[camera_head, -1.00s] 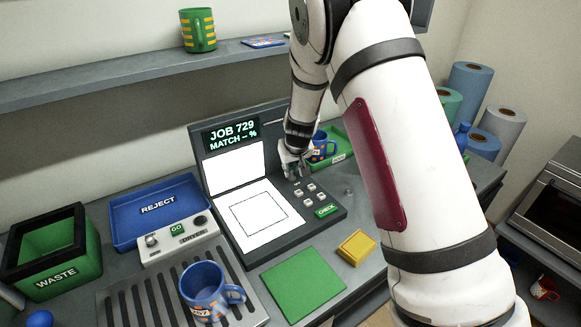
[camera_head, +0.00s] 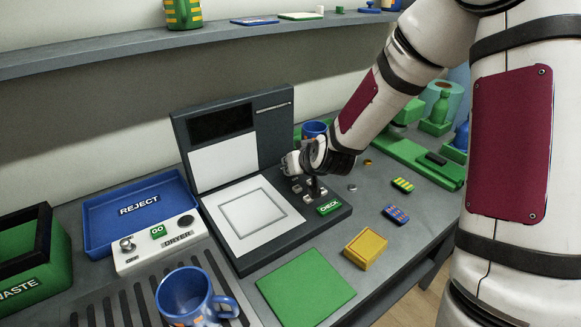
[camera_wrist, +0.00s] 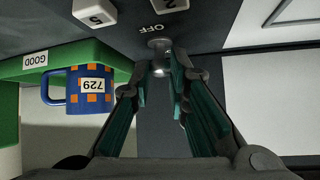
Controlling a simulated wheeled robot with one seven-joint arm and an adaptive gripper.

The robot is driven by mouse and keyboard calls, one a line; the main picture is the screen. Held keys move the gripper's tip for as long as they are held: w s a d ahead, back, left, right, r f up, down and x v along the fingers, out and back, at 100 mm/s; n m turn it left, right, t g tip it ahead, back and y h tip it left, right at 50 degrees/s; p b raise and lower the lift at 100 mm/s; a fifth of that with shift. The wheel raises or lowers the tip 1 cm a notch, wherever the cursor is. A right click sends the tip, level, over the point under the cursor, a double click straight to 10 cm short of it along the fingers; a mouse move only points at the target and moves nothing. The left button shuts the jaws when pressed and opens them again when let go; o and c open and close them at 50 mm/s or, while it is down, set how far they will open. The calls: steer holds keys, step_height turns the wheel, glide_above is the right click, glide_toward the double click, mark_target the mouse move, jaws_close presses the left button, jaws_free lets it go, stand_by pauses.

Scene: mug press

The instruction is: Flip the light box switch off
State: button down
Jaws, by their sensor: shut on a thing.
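The light box (camera_head: 222,238) stands mid-bench, its pad and upper panel pale and its display (camera_head: 220,123) dark. My gripper (camera_head: 313,183) is low over the right part of the box, beside the small keys. In the wrist view, my gripper's (camera_wrist: 162,68) teal-padded fingers close on the small round-topped switch (camera_wrist: 159,44), beside the word OFF. The switch is hidden behind my gripper in the head view.
The yellow block (camera_head: 366,247), green mat (camera_head: 305,287) and front blue mug (camera_head: 186,296) are apart from my gripper.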

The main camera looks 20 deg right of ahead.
steer(key=shift+s+f+t+b, duration=0.2)
steer(key=shift+t+b, duration=0.2)
steer(key=shift+t, duration=0.1)
steer(key=shift+s+d, duration=0.1)
stand_by(0.3)
steer(key=c, duration=1.5)
jaws_free()
steer(key=shift+c, duration=0.2)
steer(key=v, duration=0.7)
steer(key=shift+s+d, duration=0.15)
steer(key=shift+s, duration=0.1)
